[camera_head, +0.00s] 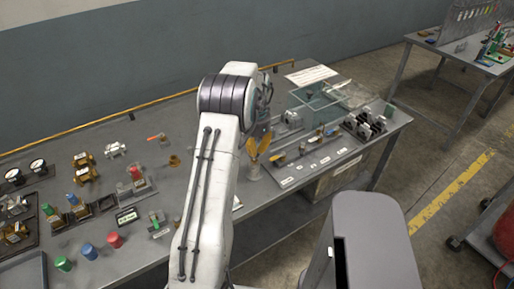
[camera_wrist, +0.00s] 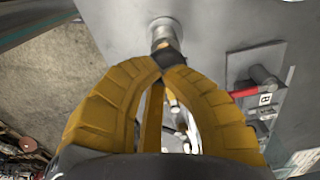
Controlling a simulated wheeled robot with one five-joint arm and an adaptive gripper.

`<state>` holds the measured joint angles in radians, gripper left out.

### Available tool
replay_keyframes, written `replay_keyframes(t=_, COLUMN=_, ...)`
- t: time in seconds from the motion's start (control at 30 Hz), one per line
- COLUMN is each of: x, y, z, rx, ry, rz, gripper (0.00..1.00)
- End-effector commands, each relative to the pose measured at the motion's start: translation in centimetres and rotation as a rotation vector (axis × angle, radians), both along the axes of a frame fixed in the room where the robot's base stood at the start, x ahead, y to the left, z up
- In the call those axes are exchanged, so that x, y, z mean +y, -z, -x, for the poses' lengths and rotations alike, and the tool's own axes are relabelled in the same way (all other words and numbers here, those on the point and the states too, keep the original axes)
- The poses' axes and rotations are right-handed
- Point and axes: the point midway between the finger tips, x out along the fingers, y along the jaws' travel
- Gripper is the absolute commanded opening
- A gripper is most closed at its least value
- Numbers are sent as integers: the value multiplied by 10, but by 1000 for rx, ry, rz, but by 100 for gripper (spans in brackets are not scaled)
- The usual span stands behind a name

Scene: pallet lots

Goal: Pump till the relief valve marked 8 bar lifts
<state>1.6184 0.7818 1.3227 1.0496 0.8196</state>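My gripper (camera_head: 257,148) has yellow fingers and is over the near part of the bench. In the wrist view its dark fingertips (camera_wrist: 167,60) come together at the upper end of a short silver post (camera_wrist: 162,30), and they seem to be shut on it. The post also shows as a pale stub in the head view (camera_head: 254,173). To its right is a flat panel (camera_head: 285,182) with several small fittings and white labels in a row. The label text is too small to read, so I cannot tell which valve is marked 8 bar.
A clear-walled box (camera_head: 318,103) stands behind the panel. Red, blue and green cylinders stand at the bench's left, with a red one (camera_head: 115,240) near the front edge. A red-handled fitting (camera_wrist: 262,78) lies right of my fingers. A second table (camera_head: 460,50) is at upper right.

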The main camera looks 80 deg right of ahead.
Motion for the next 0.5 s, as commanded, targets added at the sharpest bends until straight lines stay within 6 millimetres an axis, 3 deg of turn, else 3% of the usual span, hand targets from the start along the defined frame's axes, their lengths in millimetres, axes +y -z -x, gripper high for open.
replay_keyframes(t=0.1, x=4, y=-27, z=-4, rx=0, ry=-6, rz=0, gripper=0)
replay_keyframes(t=0.5, x=2, y=-92, z=-5, rx=0, ry=-7, rz=6, gripper=0)
